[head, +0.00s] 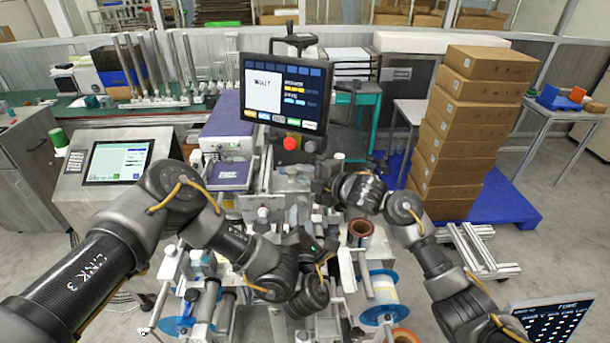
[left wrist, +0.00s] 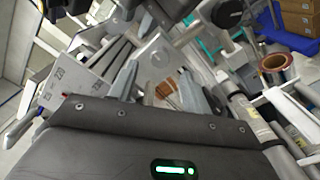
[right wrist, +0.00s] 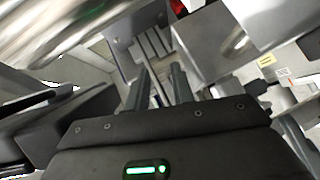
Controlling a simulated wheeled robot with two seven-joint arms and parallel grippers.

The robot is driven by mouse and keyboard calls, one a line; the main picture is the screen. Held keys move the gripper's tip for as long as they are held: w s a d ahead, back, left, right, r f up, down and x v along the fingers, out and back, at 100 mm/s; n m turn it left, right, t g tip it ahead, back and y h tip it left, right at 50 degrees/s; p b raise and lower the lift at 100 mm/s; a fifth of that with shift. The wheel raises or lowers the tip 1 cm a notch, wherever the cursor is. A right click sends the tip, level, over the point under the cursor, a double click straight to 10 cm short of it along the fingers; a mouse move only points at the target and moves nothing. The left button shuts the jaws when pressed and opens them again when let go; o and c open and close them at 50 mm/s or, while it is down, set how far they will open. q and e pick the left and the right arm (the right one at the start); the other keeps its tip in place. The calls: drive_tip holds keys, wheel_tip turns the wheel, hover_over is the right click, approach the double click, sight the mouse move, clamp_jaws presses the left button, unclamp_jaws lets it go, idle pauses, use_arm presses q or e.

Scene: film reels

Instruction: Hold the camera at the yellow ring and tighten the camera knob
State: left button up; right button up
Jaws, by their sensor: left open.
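I cannot make out the camera, its yellow ring or its knob for sure in any view; they are small or hidden among the grey machine parts. In the head view my left gripper (head: 297,218) is in front of the machine's middle, below the screen. In the left wrist view its fingers (left wrist: 157,78) stand apart, with a brown-and-white part behind the gap and nothing clearly held. My right gripper (head: 312,187) is just above it, by the machine. In the right wrist view its fingers (right wrist: 161,68) stand apart before grey metal parts, with nothing seen between them.
A screen (head: 284,93) on a post stands behind the grippers, with a red button (head: 290,142) under it. A brown roll (head: 361,228) and a blue-rimmed reel (head: 382,297) sit close by on the right. Stacked cartons (head: 470,130) stand at the back right.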

clamp_jaws()
drive_tip(key=shift+r, duration=0.15)
